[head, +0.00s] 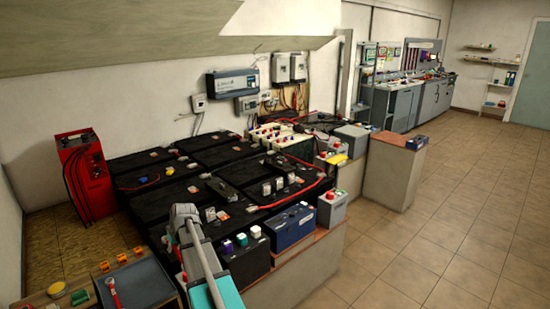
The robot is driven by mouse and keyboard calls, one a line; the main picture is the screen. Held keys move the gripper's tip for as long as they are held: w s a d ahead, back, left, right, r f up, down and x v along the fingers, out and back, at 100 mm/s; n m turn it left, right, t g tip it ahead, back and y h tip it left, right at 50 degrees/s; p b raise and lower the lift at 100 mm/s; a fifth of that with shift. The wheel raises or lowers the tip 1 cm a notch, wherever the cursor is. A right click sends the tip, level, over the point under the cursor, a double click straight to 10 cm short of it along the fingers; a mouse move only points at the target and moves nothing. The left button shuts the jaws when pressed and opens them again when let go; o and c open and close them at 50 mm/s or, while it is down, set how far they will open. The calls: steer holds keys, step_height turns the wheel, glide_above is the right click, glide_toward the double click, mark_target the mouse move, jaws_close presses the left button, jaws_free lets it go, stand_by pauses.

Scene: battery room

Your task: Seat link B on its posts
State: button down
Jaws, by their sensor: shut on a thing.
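My arm reaches up from the bottom centre over the black battery bank (150,205). My gripper (238,197) looks like the small dark shape past the grey wrist, above the front batteries. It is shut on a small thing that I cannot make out. Several pale grey block-like posts or caps (279,184) stand on the batteries just right of it. A red cable (300,193) runs along the batteries beside them. I cannot tell link B apart from the other small parts, nor whether anything touches the posts.
A blue battery (290,229), a dark battery with coloured caps (246,262) and a grey box with a red knob (332,208) line the front ledge. A dark tray (140,284) is at lower left, a red unit (86,178) behind it. The tiled floor at right is clear.

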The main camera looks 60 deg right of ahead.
mark_target(174, 246)
step_height(174, 246, up, 7)
steer(key=p, duration=0.6)
steer(key=shift+f, duration=0.1)
